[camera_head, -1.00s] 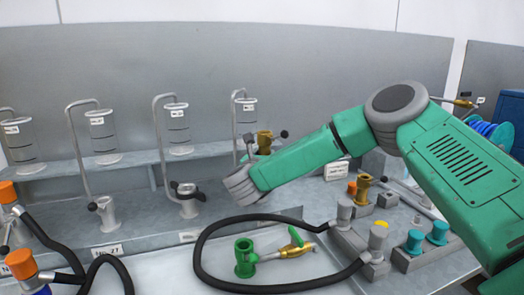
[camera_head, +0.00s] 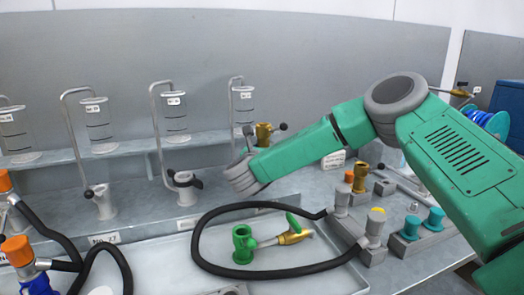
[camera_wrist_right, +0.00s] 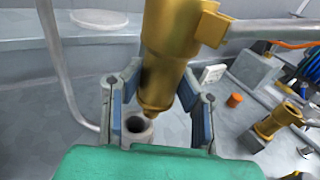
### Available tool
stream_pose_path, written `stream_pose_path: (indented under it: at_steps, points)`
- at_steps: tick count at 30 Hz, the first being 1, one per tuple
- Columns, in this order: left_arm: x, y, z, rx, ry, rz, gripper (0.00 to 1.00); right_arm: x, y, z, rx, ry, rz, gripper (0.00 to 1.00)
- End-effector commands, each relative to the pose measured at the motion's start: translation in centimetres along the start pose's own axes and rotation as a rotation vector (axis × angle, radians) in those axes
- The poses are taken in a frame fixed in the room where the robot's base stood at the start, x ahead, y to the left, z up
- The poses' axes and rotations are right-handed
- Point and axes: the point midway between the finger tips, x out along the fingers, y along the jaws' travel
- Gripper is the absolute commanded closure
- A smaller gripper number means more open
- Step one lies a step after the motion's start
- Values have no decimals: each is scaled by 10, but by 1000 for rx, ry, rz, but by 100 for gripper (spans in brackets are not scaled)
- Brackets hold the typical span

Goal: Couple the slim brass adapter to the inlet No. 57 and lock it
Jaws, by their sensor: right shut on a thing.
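My right gripper (camera_wrist_right: 160,108) is shut on a slim brass adapter (camera_wrist_right: 168,50), which is slightly tilted between the two fingers in the wrist view. The adapter (camera_head: 263,135) also shows behind my grey wrist in the head view, with a dark-knobbed lever at its right. In the wrist view, a grey open-topped inlet (camera_wrist_right: 138,128) lies below and slightly left of the adapter's lower end; they appear apart. In the head view my wrist hides this inlet. Its number cannot be read. My left gripper is not in view.
Other inlets (camera_head: 103,203) stand left along the bench, one with a dark clamp (camera_head: 183,184). A tray in front holds a green-and-brass fitting (camera_head: 243,245) and a looped black hose (camera_head: 205,225). Another brass fitting (camera_head: 361,177) and teal caps (camera_head: 435,219) stand right.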

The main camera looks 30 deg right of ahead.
Motion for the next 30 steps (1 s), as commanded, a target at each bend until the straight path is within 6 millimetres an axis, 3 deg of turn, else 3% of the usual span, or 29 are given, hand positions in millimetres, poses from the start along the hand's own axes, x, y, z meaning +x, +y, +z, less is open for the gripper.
stream_pose_path:
  at_steps: [30]
  points:
    - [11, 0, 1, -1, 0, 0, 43, -4, 5, 0, 1, -1, 2, 100]
